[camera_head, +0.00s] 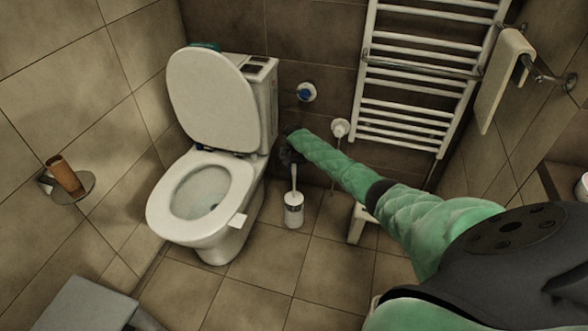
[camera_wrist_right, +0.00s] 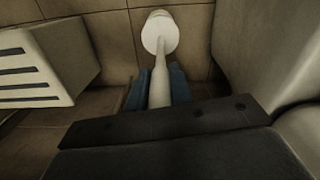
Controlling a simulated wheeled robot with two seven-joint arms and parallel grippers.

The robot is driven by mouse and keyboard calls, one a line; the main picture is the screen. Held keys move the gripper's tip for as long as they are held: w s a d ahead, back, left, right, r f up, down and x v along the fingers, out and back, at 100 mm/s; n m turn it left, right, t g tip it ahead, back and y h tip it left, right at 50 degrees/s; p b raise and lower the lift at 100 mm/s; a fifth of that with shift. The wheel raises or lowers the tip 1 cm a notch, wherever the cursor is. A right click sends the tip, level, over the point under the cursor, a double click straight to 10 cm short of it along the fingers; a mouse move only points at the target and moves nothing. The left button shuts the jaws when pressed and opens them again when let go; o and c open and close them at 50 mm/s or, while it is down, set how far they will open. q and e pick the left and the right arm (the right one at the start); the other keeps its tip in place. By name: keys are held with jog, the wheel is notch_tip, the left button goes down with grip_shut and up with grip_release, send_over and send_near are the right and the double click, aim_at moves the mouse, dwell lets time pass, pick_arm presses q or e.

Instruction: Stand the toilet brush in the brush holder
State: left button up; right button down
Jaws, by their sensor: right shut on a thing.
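The toilet brush shows as a thin white handle (camera_head: 294,178) that runs down from my right gripper (camera_head: 290,156). Its lower end meets the white brush holder (camera_head: 293,210), which stands upright on the floor to the right of the toilet. In the right wrist view the blue fingers are shut on the white handle (camera_wrist_right: 160,85), one on each side. The handle leads to a round white top (camera_wrist_right: 160,32). The brush head is hidden, and I cannot tell how deep it sits in the holder. My left gripper is not in view.
The toilet (camera_head: 205,195) with raised lid stands close left of the holder. A white stool (camera_head: 361,222) is to the right, and a towel radiator (camera_head: 415,75) hangs on the wall. The tiled floor (camera_head: 315,270) in front is clear.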

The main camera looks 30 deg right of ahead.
dwell(0.3)
jog(key=c, duration=1.2)
grip_release()
jog(key=shift+o, duration=0.2)
jog(key=shift+r+p, duration=0.5)
jog(key=shift+r, duration=3.35)
